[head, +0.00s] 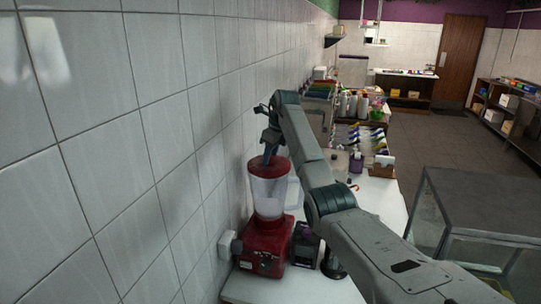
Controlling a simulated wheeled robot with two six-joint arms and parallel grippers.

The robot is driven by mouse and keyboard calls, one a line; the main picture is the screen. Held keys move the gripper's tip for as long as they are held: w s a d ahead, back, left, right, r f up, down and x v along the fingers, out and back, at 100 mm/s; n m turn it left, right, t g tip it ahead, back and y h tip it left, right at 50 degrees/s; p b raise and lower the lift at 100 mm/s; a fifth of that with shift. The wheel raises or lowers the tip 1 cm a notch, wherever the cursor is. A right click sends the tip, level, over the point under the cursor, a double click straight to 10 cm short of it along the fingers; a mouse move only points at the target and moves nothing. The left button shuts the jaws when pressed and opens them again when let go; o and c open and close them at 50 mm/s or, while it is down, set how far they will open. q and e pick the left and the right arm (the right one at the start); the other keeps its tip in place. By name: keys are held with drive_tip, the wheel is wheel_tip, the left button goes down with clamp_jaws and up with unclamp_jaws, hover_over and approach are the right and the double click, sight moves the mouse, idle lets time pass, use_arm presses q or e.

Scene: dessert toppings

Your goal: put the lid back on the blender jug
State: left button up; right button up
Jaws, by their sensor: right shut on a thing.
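The blender stands on the white counter against the tiled wall, with a clear jug (270,199) upright on a red base (266,244). A red lid (258,168) is at the jug's mouth. I cannot tell whether it is fully seated. My right gripper (268,158) points down at the top of the lid from above and is shut on it. Its fingertips are small and partly hidden. My right arm reaches in from the lower right, passing to the right of the jug. My left gripper is not in view.
A dark container (304,244) stands close to the right of the blender base. A white wall box (226,245) is at its left. Bottles, a wooden holder (382,169) and toppings crowd the counter further back. A glass case (478,215) stands at right.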

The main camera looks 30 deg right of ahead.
drive_tip(key=o, duration=1.1)
drive_tip(key=shift+o, duration=0.3)
drive_tip(key=o, duration=0.4)
drive_tip(key=shift+r, duration=3.5)
clamp_jaws()
